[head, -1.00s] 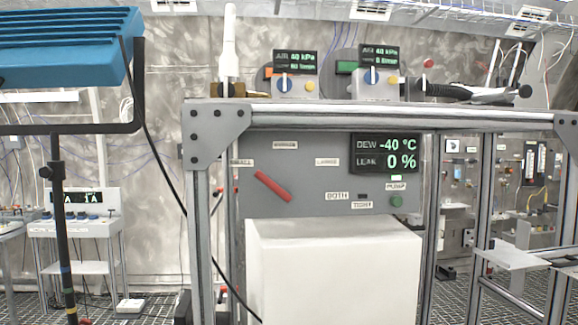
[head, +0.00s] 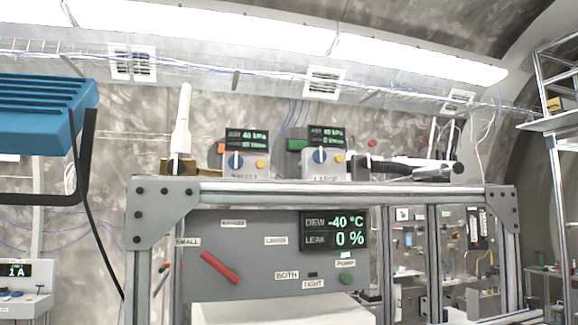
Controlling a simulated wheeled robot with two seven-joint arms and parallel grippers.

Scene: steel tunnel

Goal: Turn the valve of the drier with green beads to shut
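A grey panel (head: 262,222) hangs in a metal frame and bears a tilted red handle (head: 220,267). Behind the top rail stand two small grey boxes, a left box (head: 246,174) and a right box (head: 321,175). Each has a blue knob, a yellow button and a dark AIR display. Neither of my grippers is in view.
The frame's top rail (head: 330,190) crosses the middle. A white upright tool (head: 181,125) stands at its left, and a black-and-white tool (head: 425,170) lies at its right. A blue ribbed fixture (head: 45,112) juts in from the left. A white box (head: 280,312) sits below the panel.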

